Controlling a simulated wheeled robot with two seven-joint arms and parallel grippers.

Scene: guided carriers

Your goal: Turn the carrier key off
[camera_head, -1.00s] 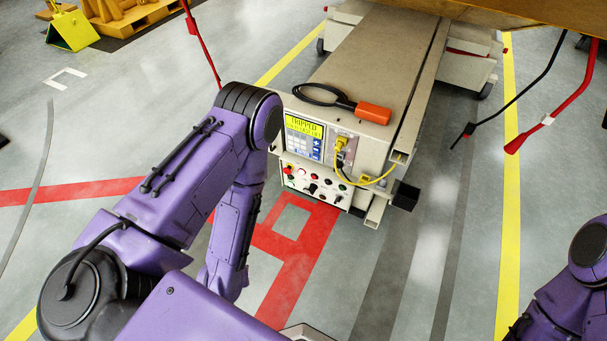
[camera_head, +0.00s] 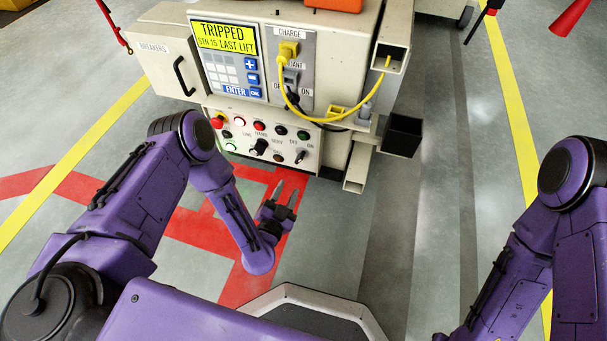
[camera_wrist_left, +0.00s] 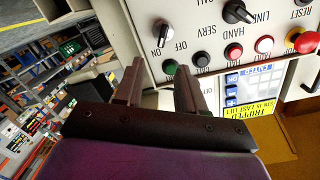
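The carrier (camera_head: 160,60) stands ahead with a control panel on its near face. The small silver key (camera_head: 300,156) sits at the panel's lower right, below OFF and ON labels. It leans slightly toward ON, though its exact setting is hard to read. In the left wrist view the panel is upside down and the key (camera_wrist_left: 163,28) is near the top. My left gripper (camera_head: 287,190) is open and empty, below and just in front of the panel, apart from the key. Its spread fingers (camera_wrist_left: 160,78) show in the wrist view. My right gripper is out of view.
A red-yellow stop knob (camera_head: 217,120), push buttons and black selectors (camera_head: 258,147) crowd the panel. A display (camera_head: 225,38) reads TRIPPED. A yellow cable (camera_head: 283,80) hangs from the charge socket. A black block (camera_head: 402,136) juts out at right. Floor below is clear.

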